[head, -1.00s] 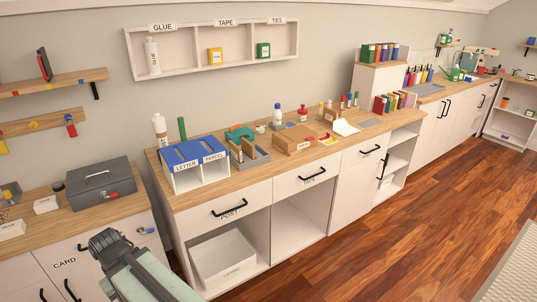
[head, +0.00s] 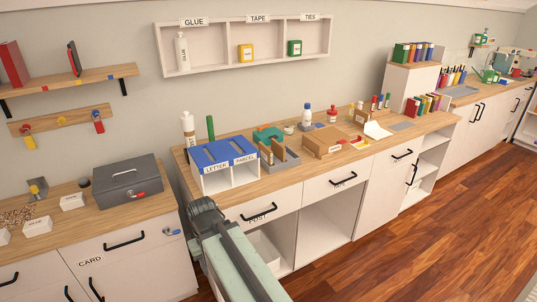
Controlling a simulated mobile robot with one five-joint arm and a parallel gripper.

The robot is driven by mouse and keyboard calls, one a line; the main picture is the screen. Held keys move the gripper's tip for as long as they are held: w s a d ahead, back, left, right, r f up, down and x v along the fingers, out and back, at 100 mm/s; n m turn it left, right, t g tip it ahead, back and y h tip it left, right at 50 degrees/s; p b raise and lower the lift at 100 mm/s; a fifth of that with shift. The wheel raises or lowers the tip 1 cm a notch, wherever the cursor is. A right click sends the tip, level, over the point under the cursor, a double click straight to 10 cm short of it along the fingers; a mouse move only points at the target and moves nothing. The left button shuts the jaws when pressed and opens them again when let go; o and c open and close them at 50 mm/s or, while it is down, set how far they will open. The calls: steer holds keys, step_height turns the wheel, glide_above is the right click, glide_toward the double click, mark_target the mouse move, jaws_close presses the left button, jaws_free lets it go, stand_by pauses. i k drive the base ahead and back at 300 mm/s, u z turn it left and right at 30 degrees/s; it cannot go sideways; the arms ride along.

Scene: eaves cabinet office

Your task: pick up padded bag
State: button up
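I cannot pick out a padded bag for certain. Brown flat pieces (head: 278,150) stand upright in a grey rack (head: 291,158) on the wooden counter; they may be envelopes or bags, too small to tell. A blue-topped sorter (head: 222,154) with openings marked LETTER and PARCEL stands left of the rack. My gripper (head: 203,205) is at the end of my arm, low in front of the counter's left end and in front of the sorter in the picture. Its fingers cannot be made out, and nothing held shows.
A brown cardboard box (head: 321,143) and a teal tool (head: 268,134) stand on the counter. A grey cash box (head: 127,181) is on the lower left cabinet. A white bin (head: 263,249) sits in the open bay below. Wooden floor (head: 430,245) is clear at right.

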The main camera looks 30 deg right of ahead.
mark_target(266, 154)
steer(key=i, duration=0.85)
steer(key=u, duration=0.05)
